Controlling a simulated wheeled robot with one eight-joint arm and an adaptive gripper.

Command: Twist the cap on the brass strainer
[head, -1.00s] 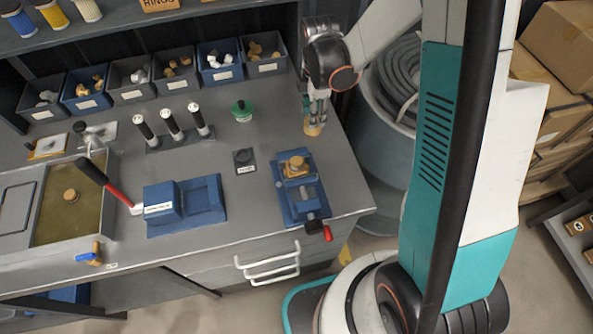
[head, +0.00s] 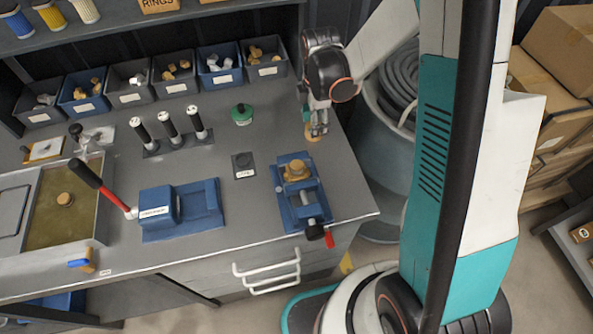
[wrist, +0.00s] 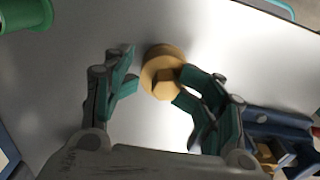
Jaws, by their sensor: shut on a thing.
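The brass cap (head: 310,134), round with a hexagonal top, is at the right side of the bench in the head view. My gripper (head: 318,122) is down at it and partly covers it. In the wrist view the cap (wrist: 155,62) sits between the fingertips of my gripper (wrist: 160,80), which is shut on it. The right finger overlaps the hexagon; the left fingertip is beside the flange. Whether the cap still touches the bench is unclear. The brass strainer body (head: 297,171) is held in a blue vise (head: 309,208), nearer the bench's front edge.
A small dark labelled pad (head: 243,163) and a green-topped item (head: 242,114) stand left of my gripper. Several parts bins (head: 215,68) line the back. A blue fixture (head: 182,211) and a fluid tray (head: 99,205) are farther left. A grey drum (head: 385,160) is right of the bench.

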